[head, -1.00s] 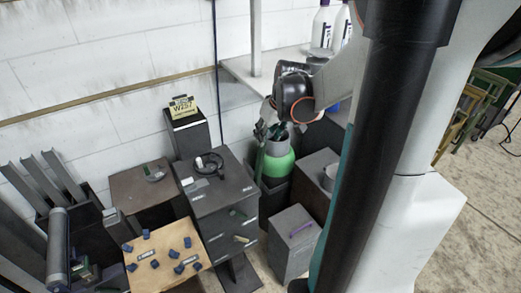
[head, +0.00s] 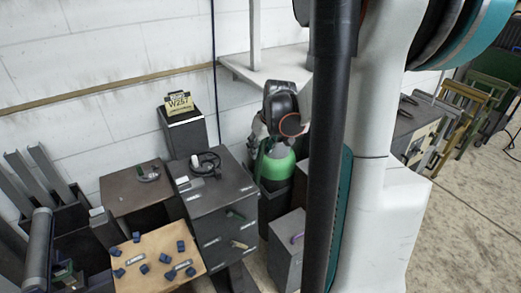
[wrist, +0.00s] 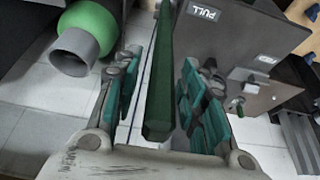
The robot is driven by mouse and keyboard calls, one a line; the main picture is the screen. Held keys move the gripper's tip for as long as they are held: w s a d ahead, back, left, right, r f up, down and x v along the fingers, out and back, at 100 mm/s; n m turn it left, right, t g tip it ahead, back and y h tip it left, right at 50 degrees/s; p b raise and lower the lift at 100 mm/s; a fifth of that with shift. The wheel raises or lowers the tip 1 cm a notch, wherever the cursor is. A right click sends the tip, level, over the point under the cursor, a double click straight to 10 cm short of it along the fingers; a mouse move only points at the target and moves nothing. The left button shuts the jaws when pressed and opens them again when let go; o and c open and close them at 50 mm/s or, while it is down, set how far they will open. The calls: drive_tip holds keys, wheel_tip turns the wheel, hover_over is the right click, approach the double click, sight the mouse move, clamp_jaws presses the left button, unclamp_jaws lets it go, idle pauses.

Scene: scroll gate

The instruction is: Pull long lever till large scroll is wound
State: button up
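A long dark green lever (wrist: 160,70) runs down the middle of the wrist view, between the two fingers of my gripper (wrist: 163,88). The fingers are apart, with a gap showing on each side of the lever. A grey panel (wrist: 240,35) marked "PULL" is beside it. In the head view my gripper (head: 262,140) is by the dark cabinet, partly hidden by its own wrist. The lever cannot be made out there. A grey cylinder (head: 38,250) stands at the far left; I cannot tell whether it is the large scroll.
A green cylinder with a grey neck (head: 276,166) stands close to my gripper and also shows in the wrist view (wrist: 90,20). A dark cabinet (head: 220,205), a wooden board (head: 150,245) with blue pieces and a grey box (head: 287,255) stand nearby. Open floor (head: 470,220) lies right.

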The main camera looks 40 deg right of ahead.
clamp_jaws()
drive_tip(key=w+d+g+p, duration=0.1)
drive_tip(key=w+g, duration=0.1)
drive_tip(key=w, duration=0.4)
drive_tip(key=w+d+g+y+p, duration=0.1)
drive_tip(key=w+d+g, duration=0.1)
drive_tip(key=w, duration=0.5)
drive_tip(key=shift+w+d+f+g, duration=0.15)
drive_tip(key=shift+w+f+g, duration=0.15)
drive_tip(key=shift+g, duration=0.2)
drive_tip(key=shift+c, duration=1.1)
unclamp_jaws()
drive_tip(key=shift+w, duration=0.1)
drive_tip(key=shift+o, duration=1.1)
drive_tip(key=shift+w, duration=0.1)
